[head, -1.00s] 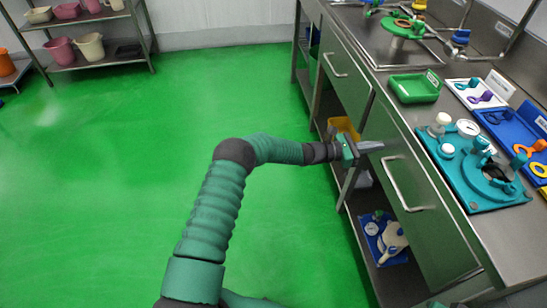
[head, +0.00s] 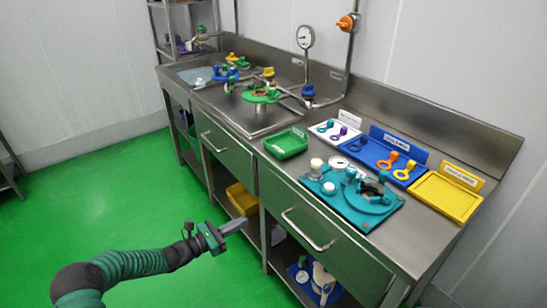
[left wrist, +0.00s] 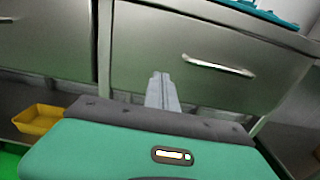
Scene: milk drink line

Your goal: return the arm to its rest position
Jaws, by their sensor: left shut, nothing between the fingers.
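My left arm reaches in from the lower left of the head view. Its gripper (head: 234,226) is shut and empty, in front of the metal counter's drawers and below the worktop. In the left wrist view its closed fingers (left wrist: 161,92) point at a drawer front (left wrist: 230,50) with a bar handle (left wrist: 218,66). The fingers look apart from the drawer, but the exact gap is hard to tell. My right gripper does not show.
The steel counter (head: 345,270) carries a teal board (head: 350,205), a green tray (head: 286,143), a blue tray (head: 372,150) and a yellow tray (head: 447,197). A yellow bin (head: 242,199) stands on the lower shelf. The green floor (head: 110,215) at left is clear.

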